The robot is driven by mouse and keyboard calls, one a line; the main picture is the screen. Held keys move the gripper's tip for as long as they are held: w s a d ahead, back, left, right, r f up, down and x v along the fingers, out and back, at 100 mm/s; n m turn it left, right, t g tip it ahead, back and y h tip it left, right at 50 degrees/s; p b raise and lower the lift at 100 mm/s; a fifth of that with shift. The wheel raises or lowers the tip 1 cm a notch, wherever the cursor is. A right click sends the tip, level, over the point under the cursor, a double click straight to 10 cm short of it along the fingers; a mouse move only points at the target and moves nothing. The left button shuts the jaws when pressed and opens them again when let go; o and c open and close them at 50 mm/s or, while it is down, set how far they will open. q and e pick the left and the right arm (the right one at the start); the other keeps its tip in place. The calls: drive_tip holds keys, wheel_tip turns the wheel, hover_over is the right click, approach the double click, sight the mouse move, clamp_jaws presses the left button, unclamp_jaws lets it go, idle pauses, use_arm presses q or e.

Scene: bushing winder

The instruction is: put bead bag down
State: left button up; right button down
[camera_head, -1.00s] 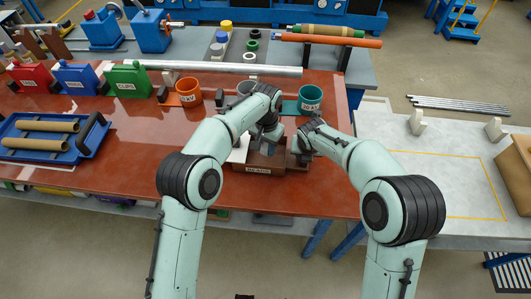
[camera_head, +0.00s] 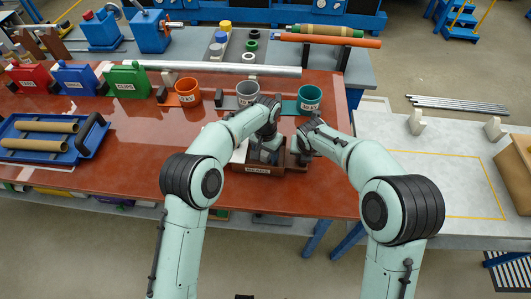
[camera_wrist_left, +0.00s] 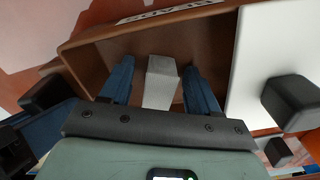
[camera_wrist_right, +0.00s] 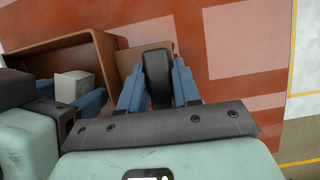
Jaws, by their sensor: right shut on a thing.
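A brown box (camera_head: 262,170) labelled BEADS stands at the red table's near edge. The bead bag, a small pale grey block (camera_wrist_left: 161,82), is inside the box in the left wrist view. My left gripper (camera_wrist_left: 160,88) reaches into the box with its blue fingers either side of the bag; narrow gaps show, so it is open. The bag also shows in the right wrist view (camera_wrist_right: 75,86). My right gripper (camera_wrist_right: 157,85) is shut on a black handle (camera_wrist_right: 157,72) on a brown plate (camera_wrist_right: 140,56), apparently a lid, beside the box. The bag's underside is hidden.
A white panel (camera_wrist_left: 270,60) adjoins the box. Orange (camera_head: 188,92), grey (camera_head: 248,92) and green (camera_head: 309,98) cups stand behind. A blue tray (camera_head: 50,148) with brown tubes lies at left. Red table between tray and box is clear.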

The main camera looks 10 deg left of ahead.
sight(265, 152)
use_arm(q)
wheel_tip(265, 152, up, 12)
drive_tip(key=shift+r, duration=0.2)
idle(0.4)
use_arm(e)
drive_tip(key=c, duration=0.7)
unclamp_jaws()
